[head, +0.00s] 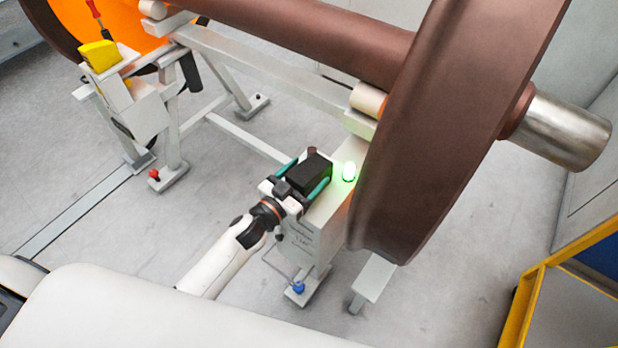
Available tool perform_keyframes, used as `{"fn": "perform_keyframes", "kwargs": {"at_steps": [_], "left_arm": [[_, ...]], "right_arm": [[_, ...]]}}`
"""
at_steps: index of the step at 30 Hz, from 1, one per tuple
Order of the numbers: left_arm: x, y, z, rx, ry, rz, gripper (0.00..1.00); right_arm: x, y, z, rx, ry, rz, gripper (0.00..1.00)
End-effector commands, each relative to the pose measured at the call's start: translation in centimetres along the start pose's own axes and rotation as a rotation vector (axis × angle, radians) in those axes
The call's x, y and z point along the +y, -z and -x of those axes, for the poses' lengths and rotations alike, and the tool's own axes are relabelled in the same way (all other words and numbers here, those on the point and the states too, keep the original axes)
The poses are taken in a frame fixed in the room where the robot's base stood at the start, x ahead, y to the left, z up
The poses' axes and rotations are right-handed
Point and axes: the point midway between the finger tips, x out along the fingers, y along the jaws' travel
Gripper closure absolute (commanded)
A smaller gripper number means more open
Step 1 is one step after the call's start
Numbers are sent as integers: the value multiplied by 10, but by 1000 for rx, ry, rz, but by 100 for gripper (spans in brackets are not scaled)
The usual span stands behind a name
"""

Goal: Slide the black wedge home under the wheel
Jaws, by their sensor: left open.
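The black wedge (311,172) sits on top of the pale grey stand (308,240), to the left of the large brown wheel (440,120). Bare stand top with a glowing green lamp (349,171) shows between the wedge and the wheel. My left gripper (304,178) reaches in from the lower left. Its teal fingers lie open along the two sides of the wedge. I cannot tell whether either finger touches it. The wedge's underside is hidden. My right gripper is out of view.
A brown axle (300,38) runs from the wheel to the upper left, above the grey frame. A yellow wedge (100,56) and a red screwdriver (97,14) are at the upper left. A yellow-framed barrier (535,290) stands at the lower right. Open floor lies at the left.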

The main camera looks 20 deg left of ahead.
Motion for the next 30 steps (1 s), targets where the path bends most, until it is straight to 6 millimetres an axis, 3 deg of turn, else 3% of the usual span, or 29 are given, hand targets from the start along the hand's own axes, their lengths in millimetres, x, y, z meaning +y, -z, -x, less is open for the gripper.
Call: {"fn": "perform_keyframes", "kwargs": {"at_steps": [1, 12, 20, 30], "left_arm": [[0, 0, 0, 0, 0, 0, 27], [0, -2, 0, -4, 1, -1, 85], [0, -5, 0, -4, 1, -2, 85], [0, -65, 0, -7, 4, -6, 85]], "right_arm": [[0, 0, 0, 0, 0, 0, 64], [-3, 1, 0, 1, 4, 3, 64], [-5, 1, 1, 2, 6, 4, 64], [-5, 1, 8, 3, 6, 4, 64]]}}
